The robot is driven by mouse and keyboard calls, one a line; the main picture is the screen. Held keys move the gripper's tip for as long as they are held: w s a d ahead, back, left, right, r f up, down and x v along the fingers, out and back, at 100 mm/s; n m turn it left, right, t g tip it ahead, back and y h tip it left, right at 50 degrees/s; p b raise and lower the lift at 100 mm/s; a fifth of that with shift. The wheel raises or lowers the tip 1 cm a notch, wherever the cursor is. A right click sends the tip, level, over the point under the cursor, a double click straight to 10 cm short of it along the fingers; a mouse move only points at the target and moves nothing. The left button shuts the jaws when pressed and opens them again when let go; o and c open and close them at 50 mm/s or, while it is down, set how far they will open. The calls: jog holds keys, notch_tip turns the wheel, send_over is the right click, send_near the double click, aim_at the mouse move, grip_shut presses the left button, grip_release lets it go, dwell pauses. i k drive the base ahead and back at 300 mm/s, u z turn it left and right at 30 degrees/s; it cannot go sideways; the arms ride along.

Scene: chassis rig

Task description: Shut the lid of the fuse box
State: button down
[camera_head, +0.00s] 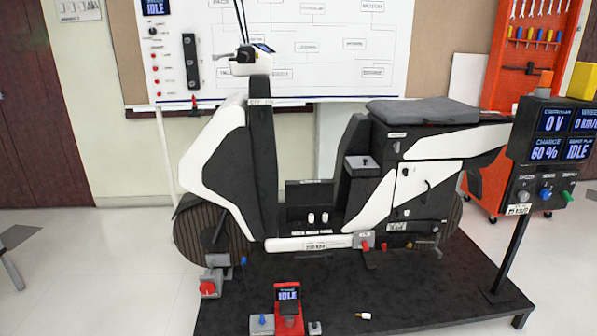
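No part in view carries a readable fuse box label. In the scooter's (222,150) footwell, a dark panel (309,193) stands upright behind two small white pieces (318,218). This may be the fuse box with its lid raised, but I cannot tell for sure. A small box with a grey top (362,162) sits in front of the seat; its top looks level. My gripper is not in view.
The scooter stands on a black platform (400,290). A red unit with an IDLE screen (288,305) and a small white-and-yellow piece (363,316) are at its front. A display post (512,240) stands at right. Pale floor lies open at left.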

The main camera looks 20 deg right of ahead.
aim_at(312, 192)
jog(key=i, duration=0.95)
jog(key=z, duration=0.15)
